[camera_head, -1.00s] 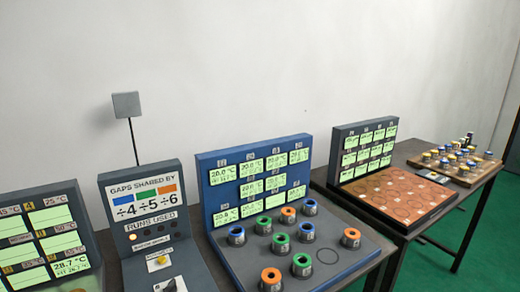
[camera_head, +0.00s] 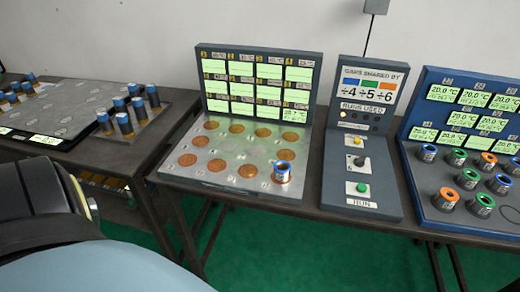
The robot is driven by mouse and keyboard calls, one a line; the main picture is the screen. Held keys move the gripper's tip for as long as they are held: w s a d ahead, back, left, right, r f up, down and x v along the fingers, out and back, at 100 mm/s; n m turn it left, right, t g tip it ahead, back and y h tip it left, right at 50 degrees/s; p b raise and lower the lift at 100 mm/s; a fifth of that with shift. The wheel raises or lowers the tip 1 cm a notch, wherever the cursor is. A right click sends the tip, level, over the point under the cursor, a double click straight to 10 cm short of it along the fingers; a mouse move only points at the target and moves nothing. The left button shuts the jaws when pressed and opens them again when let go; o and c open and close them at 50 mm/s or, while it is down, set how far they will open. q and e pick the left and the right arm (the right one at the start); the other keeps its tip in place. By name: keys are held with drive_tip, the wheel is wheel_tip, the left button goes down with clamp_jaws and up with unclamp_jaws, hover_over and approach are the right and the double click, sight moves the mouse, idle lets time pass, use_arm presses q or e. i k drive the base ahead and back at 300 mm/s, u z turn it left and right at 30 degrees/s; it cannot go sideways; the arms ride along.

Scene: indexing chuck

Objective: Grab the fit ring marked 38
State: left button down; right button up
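Several short fit rings with coloured tops stand on the blue-backed station at the right edge, among them a blue one (camera_head: 428,153), a green one (camera_head: 457,158) and an orange one (camera_head: 446,200). Another blue-topped ring (camera_head: 282,173) stands on the front right corner of the silver plate (camera_head: 215,182) in the middle. The markings on the rings are too small to read, so I cannot tell which is 38. Neither of my grippers is in view. A dark and light-blue part, apparently my own arm, fills the bottom left corner.
A control box (camera_head: 362,185) with a yellow button, a knob and a green button stands between the two stations. Blue-topped cylinders (camera_head: 123,122) stand on a tray on the left table (camera_head: 120,155). Green floor (camera_head: 250,245) shows in front of the tables.

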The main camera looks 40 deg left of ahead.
sight(282, 171)
drive_tip(key=u, duration=0.05)
drive_tip(key=i, duration=0.45)
drive_tip(key=u, duration=1.4)
